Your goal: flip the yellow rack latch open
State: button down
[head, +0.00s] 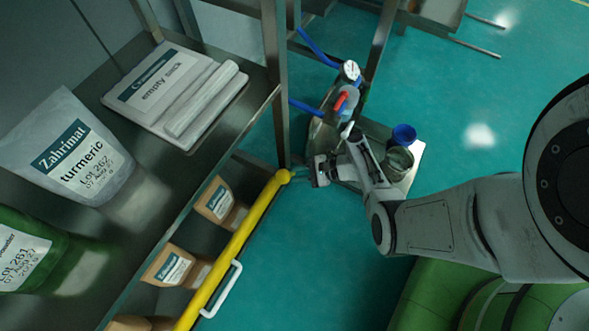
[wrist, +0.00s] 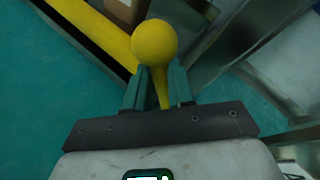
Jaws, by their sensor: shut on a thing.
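The yellow rack latch is a long yellow bar (head: 236,248) running along the front of the rack's lower shelf in the head view, with a round knob (head: 284,176) at its far end beside the rack post. In the wrist view the yellow knob (wrist: 154,42) stands just beyond the fingertips, and a narrow yellow stem (wrist: 162,88) runs down between the fingers. My gripper (wrist: 160,82) is shut on this stem. In the head view my gripper (head: 308,172) is at the bar's knob end, small and partly hidden by its own wrist.
The rack post (head: 275,85) stands close beside my gripper. A white handle (head: 222,290) sits on the bar. Small brown bags (head: 215,200) stand on the lower shelf behind it. A metal plate (head: 408,180) with a blue cup (head: 404,134) lies beyond my arm. Open green floor (head: 330,260) lies right of the bar.

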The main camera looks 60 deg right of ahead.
jog(key=c, duration=1)
grip_release()
jog(key=shift+o, duration=0.2)
